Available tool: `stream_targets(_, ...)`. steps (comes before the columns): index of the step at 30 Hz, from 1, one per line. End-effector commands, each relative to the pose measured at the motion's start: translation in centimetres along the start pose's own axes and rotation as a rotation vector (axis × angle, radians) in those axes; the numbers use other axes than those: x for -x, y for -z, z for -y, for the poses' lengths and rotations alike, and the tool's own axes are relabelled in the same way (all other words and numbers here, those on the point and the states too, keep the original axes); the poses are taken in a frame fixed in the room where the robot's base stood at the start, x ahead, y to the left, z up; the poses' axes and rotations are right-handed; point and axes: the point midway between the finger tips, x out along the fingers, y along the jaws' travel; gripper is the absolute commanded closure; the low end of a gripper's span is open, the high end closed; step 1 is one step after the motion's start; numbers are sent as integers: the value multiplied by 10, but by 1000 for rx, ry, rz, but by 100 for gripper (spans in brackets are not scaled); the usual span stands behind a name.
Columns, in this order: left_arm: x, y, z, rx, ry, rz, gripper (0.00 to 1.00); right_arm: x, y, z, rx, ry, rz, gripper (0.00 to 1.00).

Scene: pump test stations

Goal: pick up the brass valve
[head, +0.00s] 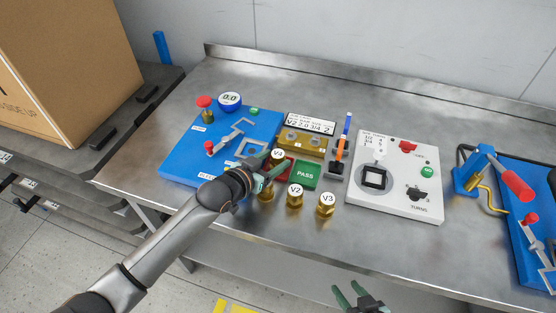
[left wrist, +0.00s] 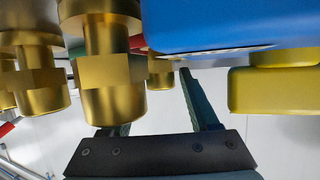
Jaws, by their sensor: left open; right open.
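Several brass valves with round white caps stand on the steel bench in the head view: V1 (head: 278,154), V2 (head: 295,195) and V3 (head: 326,204). Another brass piece (head: 266,192) shows below my left gripper, its top hidden. My left gripper (head: 272,174) is open beside V1 and this piece; I cannot tell whether it touches them. In the left wrist view a large brass valve (left wrist: 112,75) covers part of one finger of my left gripper (left wrist: 160,85), and a further brass body (left wrist: 160,72) shows between the fingers. My right gripper (head: 358,297) is open and empty, low in the head view.
A blue station (head: 185,160) with clamps and a gauge (head: 229,100) lies left of the valves. A green PASS pad (head: 305,175), a brass block (head: 303,143) and a white panel (head: 350,198) are close by. Bare bench lies in front of V3.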

Motion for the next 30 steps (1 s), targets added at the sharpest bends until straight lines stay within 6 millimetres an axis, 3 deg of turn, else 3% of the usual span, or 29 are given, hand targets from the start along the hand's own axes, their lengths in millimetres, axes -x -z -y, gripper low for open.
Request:
stream_targets(11,-8,0,-1,0,-1,-1,39,-1,0,0,0,0,-1,50)
stream_targets(27,-8,0,0,0,0,0,100,-1,0,0,0,0,-2,50)
stream_targets(30,-8,0,0,0,0,0,100,-1,0,0,0,0,-2,50)
